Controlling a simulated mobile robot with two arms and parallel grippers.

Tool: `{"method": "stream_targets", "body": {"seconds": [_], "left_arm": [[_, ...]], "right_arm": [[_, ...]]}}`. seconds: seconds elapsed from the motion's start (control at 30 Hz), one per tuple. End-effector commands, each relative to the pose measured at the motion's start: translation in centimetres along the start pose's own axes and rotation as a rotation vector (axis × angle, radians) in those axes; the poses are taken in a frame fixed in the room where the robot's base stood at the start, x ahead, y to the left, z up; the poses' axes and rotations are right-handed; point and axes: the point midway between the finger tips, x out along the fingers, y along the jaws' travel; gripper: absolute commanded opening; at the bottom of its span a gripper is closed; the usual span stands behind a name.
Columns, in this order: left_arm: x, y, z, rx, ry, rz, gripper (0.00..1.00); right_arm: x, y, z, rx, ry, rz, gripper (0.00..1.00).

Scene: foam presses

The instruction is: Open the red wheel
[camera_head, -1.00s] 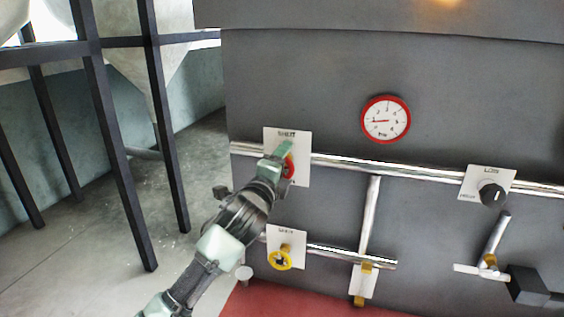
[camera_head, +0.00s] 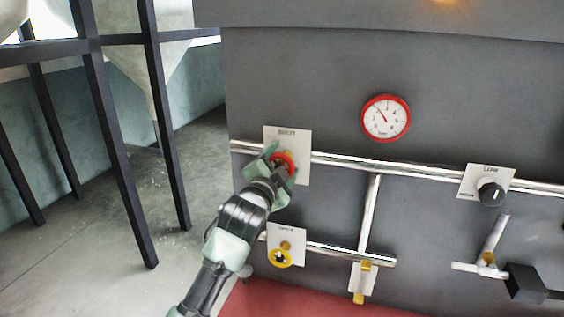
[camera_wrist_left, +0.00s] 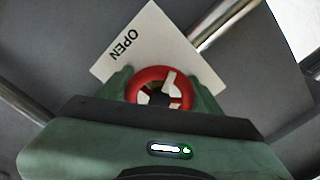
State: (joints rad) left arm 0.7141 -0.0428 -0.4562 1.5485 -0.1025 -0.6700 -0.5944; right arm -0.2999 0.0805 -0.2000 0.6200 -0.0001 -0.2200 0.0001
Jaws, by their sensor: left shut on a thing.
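The red wheel (camera_head: 284,161) sits in front of a white label plate (camera_head: 301,147) on the upper pipe of the grey machine. My left gripper (camera_head: 279,166) is shut on the red wheel, with its green fingers on either side of the rim. In the left wrist view the red wheel (camera_wrist_left: 160,88) lies between the two fingers (camera_wrist_left: 161,95), and the plate (camera_wrist_left: 150,40) behind it reads "OPEN". Part of the wheel is hidden by my gripper. My right gripper is not in view.
A red-rimmed gauge (camera_head: 386,118) is above right. A yellow wheel (camera_head: 280,257) sits below on the lower pipe (camera_head: 335,252). A black knob (camera_head: 491,193) is at the right. Dark frame posts (camera_head: 165,120) stand left over open floor.

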Motion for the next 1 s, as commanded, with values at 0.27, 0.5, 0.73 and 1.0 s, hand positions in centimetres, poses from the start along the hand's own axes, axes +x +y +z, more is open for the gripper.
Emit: {"method": "stream_targets", "body": {"seconds": [0.27, 0.5, 0.73, 1.0], "left_arm": [[0.01, 0.20, 0.15, -0.077, -0.003, 0.003, 0.24], [0.01, 0.22, 0.15, -0.089, -0.003, 0.003, 0.24], [0.01, 0.23, 0.16, -0.088, -0.003, 0.003, 0.24], [0.01, 0.14, 0.08, -0.087, -0.002, 0.002, 0.86]], "right_arm": [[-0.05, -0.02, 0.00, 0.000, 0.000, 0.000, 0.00], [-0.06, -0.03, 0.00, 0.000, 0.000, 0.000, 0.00], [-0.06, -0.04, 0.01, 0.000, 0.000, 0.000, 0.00], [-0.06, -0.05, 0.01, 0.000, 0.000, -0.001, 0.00]]}}
